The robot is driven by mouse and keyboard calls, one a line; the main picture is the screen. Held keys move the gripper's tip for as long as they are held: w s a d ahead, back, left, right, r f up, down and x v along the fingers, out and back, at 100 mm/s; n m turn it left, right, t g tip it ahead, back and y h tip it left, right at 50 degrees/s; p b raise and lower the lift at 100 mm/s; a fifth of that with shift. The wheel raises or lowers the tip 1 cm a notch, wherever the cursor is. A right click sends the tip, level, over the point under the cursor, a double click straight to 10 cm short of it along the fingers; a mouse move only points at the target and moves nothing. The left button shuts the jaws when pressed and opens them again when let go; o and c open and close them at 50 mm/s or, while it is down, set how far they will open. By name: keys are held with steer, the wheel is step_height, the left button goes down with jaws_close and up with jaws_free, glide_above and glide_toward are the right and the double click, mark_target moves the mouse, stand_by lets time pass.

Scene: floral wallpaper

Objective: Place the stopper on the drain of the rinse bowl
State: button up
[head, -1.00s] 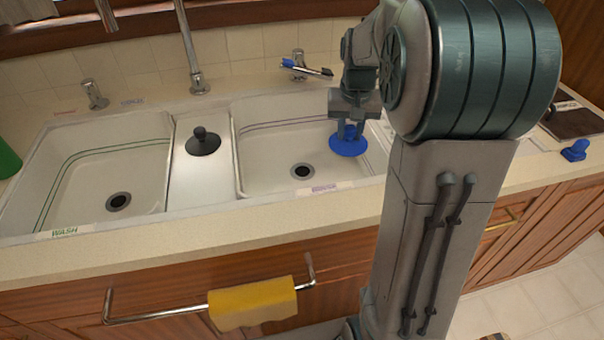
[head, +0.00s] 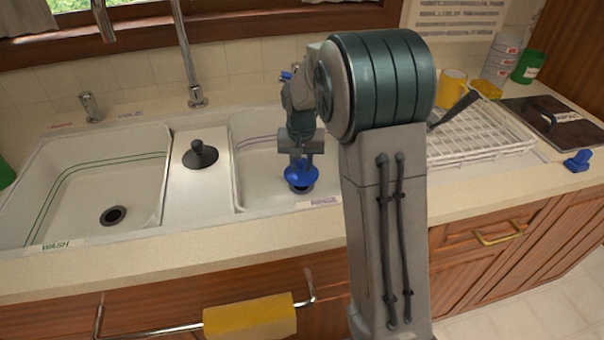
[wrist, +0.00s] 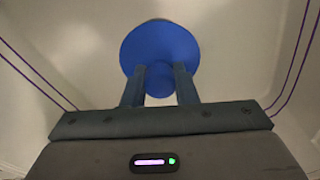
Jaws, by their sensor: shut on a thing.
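My gripper (head: 300,160) is shut on the knob of a blue stopper (head: 299,176), a round disc, inside the right-hand bowl, the rinse bowl (head: 252,150), with a purple label on its front rim. In the head view the drain (head: 301,190) shows only as a dark edge just below the stopper; the rest is hidden. I cannot tell whether the stopper touches it. In the wrist view the blue disc (wrist: 160,45) sits between the fingertips (wrist: 160,75), over the pale bowl floor.
A black stopper (head: 200,155) stands on the divider left of the rinse bowl. The wash bowl (head: 85,185) with its open drain (head: 113,215) is further left. Another blue object (head: 577,161) lies on the right counter. A white dish rack (head: 475,140) stands right of my arm.

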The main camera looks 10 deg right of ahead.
mark_target(301, 173)
steer(key=shift+f, duration=1.95)
steer(key=shift+f, duration=0.1)
steer(key=shift+f+b, duration=0.15)
steer(key=shift+b, duration=0.2)
steer(key=o, duration=1)
steer(key=shift+r, duration=0.2)
step_height(301, 173, up, 12)
steer(key=s+p, duration=0.1)
steer(key=shift+s+a+p, duration=0.2)
steer(key=shift+p, duration=0.1)
